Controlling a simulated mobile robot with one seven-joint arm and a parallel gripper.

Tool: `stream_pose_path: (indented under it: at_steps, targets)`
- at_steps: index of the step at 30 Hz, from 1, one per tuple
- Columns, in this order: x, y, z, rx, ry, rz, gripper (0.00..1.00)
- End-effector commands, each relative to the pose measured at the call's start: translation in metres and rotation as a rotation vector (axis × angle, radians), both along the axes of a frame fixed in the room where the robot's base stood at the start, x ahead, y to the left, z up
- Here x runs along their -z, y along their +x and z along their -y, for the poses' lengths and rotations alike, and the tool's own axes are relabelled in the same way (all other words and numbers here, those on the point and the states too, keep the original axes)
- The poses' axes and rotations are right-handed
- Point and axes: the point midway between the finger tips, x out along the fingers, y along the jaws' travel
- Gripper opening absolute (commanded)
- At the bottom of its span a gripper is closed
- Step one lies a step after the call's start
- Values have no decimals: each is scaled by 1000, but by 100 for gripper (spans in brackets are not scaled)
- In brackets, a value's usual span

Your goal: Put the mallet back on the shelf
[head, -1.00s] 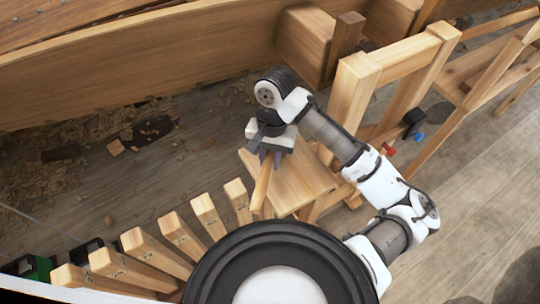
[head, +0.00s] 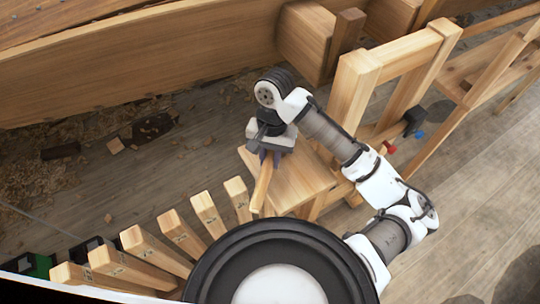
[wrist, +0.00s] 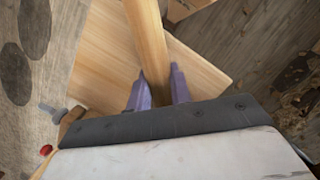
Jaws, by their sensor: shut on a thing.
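My gripper (head: 269,158) is shut on a pale wooden handle (head: 262,188), which I take to be the mallet's. In the wrist view, the purple fingers (wrist: 156,90) close on either side of the handle (wrist: 147,38), which runs away toward the top edge. The mallet's head cannot be made out in either view. A flat wooden board (head: 302,182), seemingly the shelf, lies beneath and right of the gripper. It also shows behind the handle in the wrist view (wrist: 100,55). I cannot tell whether the handle touches the board.
An upright wooden frame (head: 350,95) stands right of the board. Several wooden posts (head: 140,243) fan out at lower left. A long plank hull side (head: 140,65) crosses the back. A dark object (head: 413,118) and red and blue knobs sit at right. The floor has wood shavings.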

Motion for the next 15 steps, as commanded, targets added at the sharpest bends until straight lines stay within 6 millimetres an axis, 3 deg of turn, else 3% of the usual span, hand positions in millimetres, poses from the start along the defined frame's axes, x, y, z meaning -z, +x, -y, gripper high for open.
stream_pose_path:
  at_steps: [1, 7, 15]
  targets:
    - [0, 0, 0, 0, 0, 1, 22]
    - [0, 0, 0, 0, 0, 0, 46]
    - [0, 0, 0, 0, 0, -1, 46]
